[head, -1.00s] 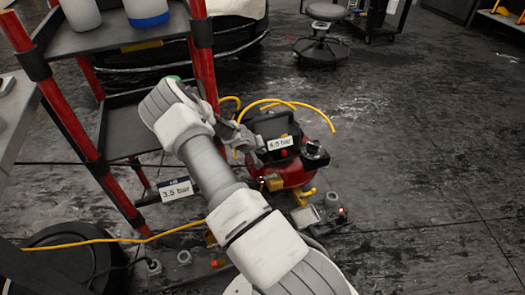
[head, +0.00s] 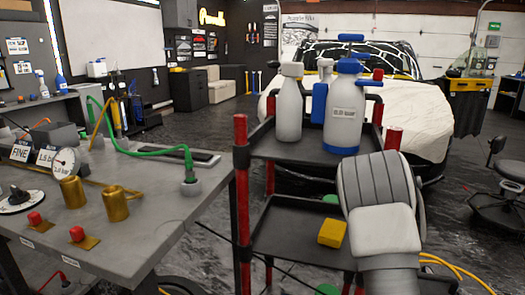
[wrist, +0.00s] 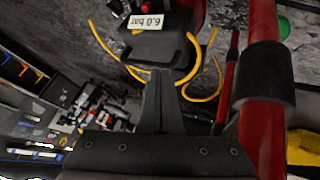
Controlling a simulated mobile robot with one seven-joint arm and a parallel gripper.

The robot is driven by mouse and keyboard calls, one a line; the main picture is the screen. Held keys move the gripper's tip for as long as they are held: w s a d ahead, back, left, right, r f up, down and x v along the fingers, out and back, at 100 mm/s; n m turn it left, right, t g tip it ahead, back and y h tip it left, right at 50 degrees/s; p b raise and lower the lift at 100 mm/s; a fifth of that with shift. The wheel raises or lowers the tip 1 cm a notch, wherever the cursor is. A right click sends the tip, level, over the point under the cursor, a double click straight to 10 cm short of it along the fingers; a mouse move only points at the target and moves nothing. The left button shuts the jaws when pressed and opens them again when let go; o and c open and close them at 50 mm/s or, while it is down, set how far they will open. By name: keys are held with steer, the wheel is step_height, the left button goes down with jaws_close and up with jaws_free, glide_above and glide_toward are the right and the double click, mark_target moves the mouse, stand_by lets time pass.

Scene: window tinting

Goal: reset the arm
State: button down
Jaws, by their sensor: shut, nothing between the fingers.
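My gripper (wrist: 160,75) is shut and empty in the wrist view, its fingers together and pointing at the top of the picture. Beyond the fingertips is a dark compressor (wrist: 160,46) with a yellow hose and a "6.0 bar" label. In the head view my arm shows at the lower right as a pale, thick link in front of the cart. The gripper itself is out of the head view.
The cart (head: 302,217) with red posts stands close to my arm. It carries a white bottle (head: 288,108), a blue-topped sprayer (head: 346,110) and a yellow block (head: 332,233). A grey workbench (head: 160,195) fills the left. A red post (wrist: 264,130) is close beside my gripper in the wrist view.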

steer(key=s+a+r+y, duration=0.1)
steer(key=s+a+r, duration=0.25)
steer(key=r, duration=0.25)
steer(key=s+a+r+n+t+y, duration=0.1)
steer(key=s+a+r, duration=0.2)
steer(key=a+r, duration=0.25)
steer(key=s+a+r+y, duration=0.1)
steer(key=s+a+r, duration=0.3)
steer(key=r, duration=0.3)
steer(key=s+a+r+n+t+y, duration=0.1)
steer(key=s+a+r+n+y, duration=0.15)
steer(key=s+a, duration=0.55)
steer(key=s+a+r+n+y, duration=0.1)
steer(key=s+a+r+n, duration=0.25)
steer(key=s+a, duration=0.4)
step_height(320, 180, up, 27)
steer(key=s+d+p, duration=0.1)
steer(key=s+p, duration=0.1)
steer(key=p, duration=2.4)
steer(key=shift+s+f+m, duration=0.2)
steer(key=shift+s+m, duration=0.1)
steer(key=shift+s, duration=0.05)
steer(key=shift+d, duration=0.1)
